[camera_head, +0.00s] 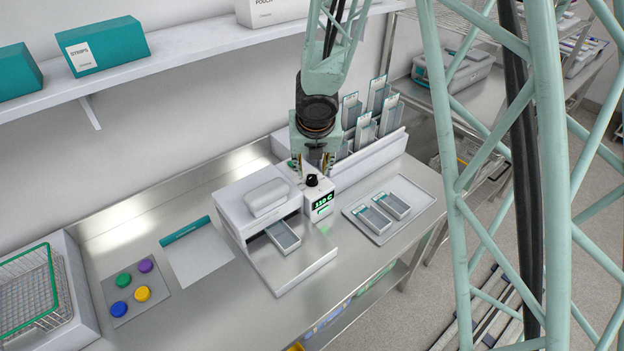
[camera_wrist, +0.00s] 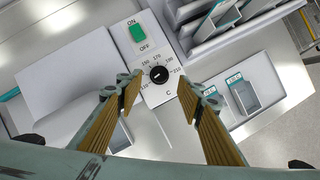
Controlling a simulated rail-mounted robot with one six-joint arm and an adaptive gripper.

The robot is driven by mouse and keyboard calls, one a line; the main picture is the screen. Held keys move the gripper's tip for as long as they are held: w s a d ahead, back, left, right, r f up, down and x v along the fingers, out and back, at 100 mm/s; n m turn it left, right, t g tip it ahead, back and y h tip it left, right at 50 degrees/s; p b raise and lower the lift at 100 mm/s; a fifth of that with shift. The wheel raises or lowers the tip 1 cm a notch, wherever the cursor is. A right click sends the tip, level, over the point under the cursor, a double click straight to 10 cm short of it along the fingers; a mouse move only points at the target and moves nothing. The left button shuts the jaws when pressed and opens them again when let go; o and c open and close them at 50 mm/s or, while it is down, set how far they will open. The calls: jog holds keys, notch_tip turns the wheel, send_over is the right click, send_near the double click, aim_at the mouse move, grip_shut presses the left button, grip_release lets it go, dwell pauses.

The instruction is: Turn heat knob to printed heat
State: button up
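The heat knob (camera_wrist: 159,74) is a small black round knob with a pale mark, on a white panel with a printed scale marked C. In the head view the knob (camera_head: 312,181) sits on top of the white sealer (camera_head: 262,213), above a green-lit display (camera_head: 323,205) that seems to read 119 C. My gripper (camera_wrist: 163,97) is open, its two fingers apart on either side of the knob in the wrist view. In the head view my gripper (camera_head: 315,165) is above the knob; contact cannot be told. A pouch (camera_head: 284,236) lies in the sealer's front opening.
A green ON/OFF switch (camera_wrist: 138,33) is beside the knob. A tray (camera_head: 424,198) with two labelled pouches lies to the right; their print is too small to read surely. A rack of pouches (camera_head: 366,117) stands behind. Coloured caps (camera_head: 142,293) lie at left.

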aim_at(312, 177)
jog(key=shift+b+x, duration=1.7)
jog(key=shift+x, duration=1.4)
jog(key=shift+c, duration=0.2)
jog(key=c, duration=0.8)
